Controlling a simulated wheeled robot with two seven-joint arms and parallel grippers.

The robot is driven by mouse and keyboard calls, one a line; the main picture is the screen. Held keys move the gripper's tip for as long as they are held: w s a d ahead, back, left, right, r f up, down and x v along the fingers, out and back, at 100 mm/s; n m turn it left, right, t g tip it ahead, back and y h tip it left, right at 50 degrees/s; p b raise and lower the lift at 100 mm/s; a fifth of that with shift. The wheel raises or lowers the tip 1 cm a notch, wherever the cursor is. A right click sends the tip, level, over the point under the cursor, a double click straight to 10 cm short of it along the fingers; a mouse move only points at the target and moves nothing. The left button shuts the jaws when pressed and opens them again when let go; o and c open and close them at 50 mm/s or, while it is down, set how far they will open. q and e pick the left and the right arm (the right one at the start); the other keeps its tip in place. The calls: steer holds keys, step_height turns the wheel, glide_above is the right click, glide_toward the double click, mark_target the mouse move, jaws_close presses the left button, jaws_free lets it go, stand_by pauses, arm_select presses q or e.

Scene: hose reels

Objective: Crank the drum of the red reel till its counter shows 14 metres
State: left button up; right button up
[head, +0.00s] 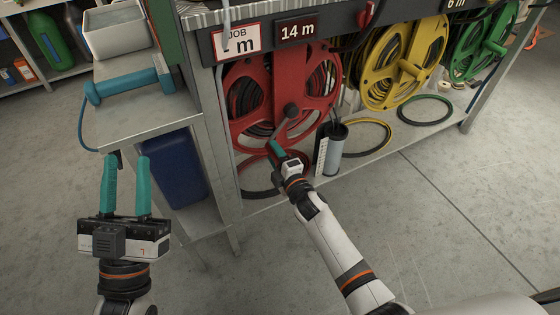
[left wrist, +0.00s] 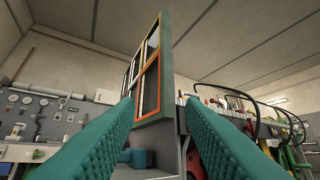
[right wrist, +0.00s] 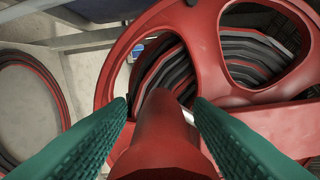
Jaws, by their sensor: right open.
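The red reel (head: 262,110) stands in the bench bay, black hose on its drum. Its counter (head: 294,31) reads 14 m. My right gripper (head: 275,148) is at the arm's lower end. In the right wrist view its fingers (right wrist: 162,108) are apart, with the red crank handle (right wrist: 160,130) between them; gaps show beside the handle. My left gripper (head: 128,158) is open and empty at the left, away from the reel.
A yellow reel (head: 403,62) and a green reel (head: 482,45) stand further right. A dark cylinder (head: 332,150) is close beside my right gripper. A teal tool (head: 128,85) lies on the side bench.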

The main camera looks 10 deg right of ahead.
steer(key=shift+s, duration=0.3)
arm_select(q)
steer(key=w+a+f+g+y+p, duration=0.1)
steer(key=w+f+g+y+p, duration=0.2)
steer(key=f+g, duration=0.5)
steer(key=shift+f+g, duration=0.4)
steer(key=shift+f, duration=1.25)
arm_select(e)
steer(key=v, duration=1.1)
steer(key=shift+s, duration=0.2)
steer(key=shift+d, duration=0.15)
